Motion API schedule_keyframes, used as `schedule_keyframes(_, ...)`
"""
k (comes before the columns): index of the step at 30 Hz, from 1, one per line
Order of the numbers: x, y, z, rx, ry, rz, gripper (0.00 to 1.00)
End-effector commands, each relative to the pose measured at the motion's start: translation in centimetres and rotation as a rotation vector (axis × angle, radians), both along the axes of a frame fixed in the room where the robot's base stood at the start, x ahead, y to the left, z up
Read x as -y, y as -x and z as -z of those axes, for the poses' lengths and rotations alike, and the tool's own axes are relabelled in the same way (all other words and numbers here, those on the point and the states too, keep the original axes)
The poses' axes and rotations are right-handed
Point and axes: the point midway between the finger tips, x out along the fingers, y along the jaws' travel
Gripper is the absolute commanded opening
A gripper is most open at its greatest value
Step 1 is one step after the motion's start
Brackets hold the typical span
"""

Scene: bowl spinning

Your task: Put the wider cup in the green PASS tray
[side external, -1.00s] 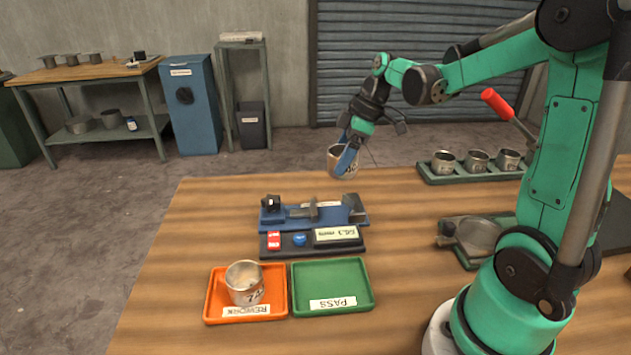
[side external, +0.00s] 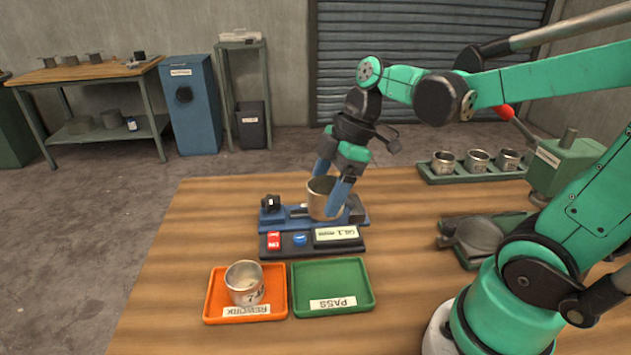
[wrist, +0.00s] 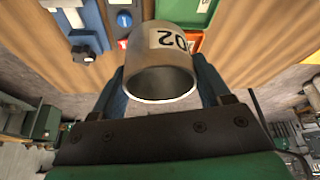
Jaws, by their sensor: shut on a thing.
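My gripper (side external: 333,188) is shut on a metal cup (side external: 322,199) and holds it above the blue measuring fixture (side external: 290,216). In the wrist view the held cup (wrist: 160,75) sits between the two blue fingers and bears a label reading 02. The green PASS tray (side external: 331,280) is empty, in front of the held cup on the table. Another metal cup (side external: 243,284) stands upright in the orange REWORK tray (side external: 212,300), left of the green tray. I cannot tell from these views which cup is wider.
A dark panel (side external: 270,253) with a red button, a blue button and a display lies between the fixture and the trays. A green rack (side external: 470,175) with several cups stands at the back right. A press-like machine (side external: 480,237) stands at the right.

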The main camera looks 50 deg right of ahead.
Motion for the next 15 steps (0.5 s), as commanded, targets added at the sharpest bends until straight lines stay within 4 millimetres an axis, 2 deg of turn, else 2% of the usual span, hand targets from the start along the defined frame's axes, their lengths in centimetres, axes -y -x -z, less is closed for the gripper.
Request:
schedule_keyframes(1, -1.2, 1.1, 1.0, 0.000, 0.000, -0.043, 0.11)
schedule_keyframes(3, -2.3, 2.3, 2.1, 0.000, -0.001, -0.087, 0.11)
schedule_keyframes(6, -3.2, 3.4, 3.1, 0.000, -0.001, -0.128, 0.11)
schedule_keyframes(15, -3.6, 3.9, 5.4, 0.000, -0.001, -0.145, 0.11)
